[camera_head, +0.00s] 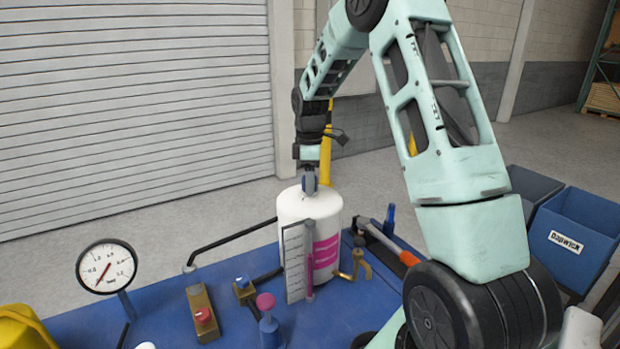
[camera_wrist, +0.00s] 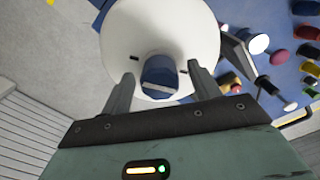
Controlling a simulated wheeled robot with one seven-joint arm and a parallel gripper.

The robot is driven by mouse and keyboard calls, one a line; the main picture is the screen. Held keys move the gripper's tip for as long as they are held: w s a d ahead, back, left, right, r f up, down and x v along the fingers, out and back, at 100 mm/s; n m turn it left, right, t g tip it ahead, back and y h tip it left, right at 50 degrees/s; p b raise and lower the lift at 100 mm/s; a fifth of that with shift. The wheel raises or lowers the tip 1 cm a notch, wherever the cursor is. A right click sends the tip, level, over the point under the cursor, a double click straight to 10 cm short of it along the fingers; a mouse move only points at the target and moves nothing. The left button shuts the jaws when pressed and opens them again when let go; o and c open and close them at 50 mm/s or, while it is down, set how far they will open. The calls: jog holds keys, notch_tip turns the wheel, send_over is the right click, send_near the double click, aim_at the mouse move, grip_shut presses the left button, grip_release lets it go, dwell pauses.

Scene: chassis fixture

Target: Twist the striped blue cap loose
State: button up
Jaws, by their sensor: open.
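The striped blue cap (camera_wrist: 160,78) sits on top of a white cylindrical tank (camera_wrist: 120,40). In the wrist view it is dark blue with a pale stripe along its near edge. My gripper (camera_wrist: 165,78) is open, its two fingers reaching over the tank top on either side of the cap, with visible gaps between. In the head view my gripper (camera_head: 310,183) points straight down at the top of the white tank (camera_head: 300,207). The cap is largely hidden there by the fingers.
The tank stands on a blue bench (camera_head: 160,325). A dial gauge (camera_head: 106,267), a red-button block (camera_head: 202,315), a pink knob (camera_head: 265,301) and a white scale plate (camera_head: 294,262) stand around it. An orange-handled hammer (camera_head: 390,243) lies right. Blue bins (camera_head: 575,240) are farther right.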

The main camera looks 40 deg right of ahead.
jog(key=c, duration=1.1)
jog(key=shift+r+n+p, duration=0.1)
jog(key=shift+n+p, duration=0.45)
jog(key=shift+n, duration=0.45)
jog(key=shift+c, duration=0.2)
jog(key=shift+n, duration=1)
jog(key=shift+p, duration=0.35)
jog(key=n+p, duration=0.1)
jog(key=n, duration=0.1)
jog(key=shift+n+p, duration=0.3)
jog(key=shift+n, duration=0.7)
jog(key=shift+f, duration=0.2)
jog(key=shift+p, duration=0.35)
